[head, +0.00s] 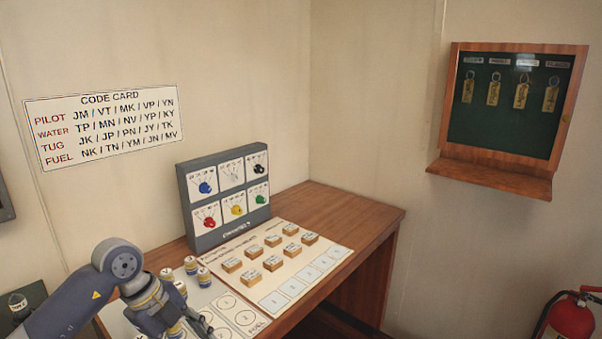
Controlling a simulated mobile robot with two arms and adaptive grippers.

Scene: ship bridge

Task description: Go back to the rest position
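My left arm comes in from the lower left, and my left gripper (190,328) hangs over the near left part of the wooden desk (383,222). It is above a white sheet with printed circles (243,318), beside several small jars with pale lids (204,277). The gripper's fingertips are partly cut off by the bottom edge, so its opening and any contents are unclear. My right arm and gripper are not in view.
A grey panel with coloured knobs (190,190) stands at the desk's back. Several wooden blocks (273,263) lie on a white board (300,256). A key cabinet (568,100) hangs on the right wall. A red extinguisher (571,320) stands lower right. A code card (100,125) is on the left wall.

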